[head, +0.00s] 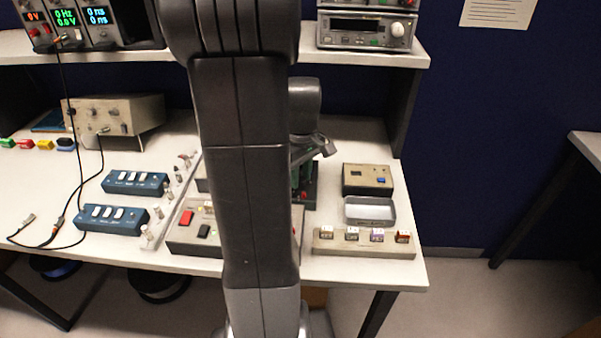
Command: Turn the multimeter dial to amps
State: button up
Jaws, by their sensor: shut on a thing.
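My arm stands upright across the middle of the view and hides much of the bench behind it. My gripper (314,149) shows only in part, to the right of the arm, low over a dark green device (308,187) with a red spot. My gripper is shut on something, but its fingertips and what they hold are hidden. The dark device may be the multimeter; I cannot tell. No dial or dial marking can be made out.
Right of the arm are a tan box (367,179), a metal tray (370,211) and a strip with several small labelled blocks (364,244). Left are two blue switch boxes (111,219), cables and a panel with a red button (186,217). A shelf (372,56) holds instruments.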

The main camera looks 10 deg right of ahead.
aim_at(302, 179)
jog(key=m+p, duration=0.1)
jog(key=m, duration=0.6)
jog(key=shift+r, duration=0.1)
jog(key=m, duration=0.4)
jog(key=shift+m, duration=1.7)
jog(key=o, duration=1)
jog(key=r, duration=0.7)
jog(key=r+p, duration=0.1)
jog(key=r, duration=0.5)
jog(key=shift+s+d+r, duration=0.1)
jog(key=shift+s+r, duration=0.1)
jog(key=shift+r, duration=0.15)
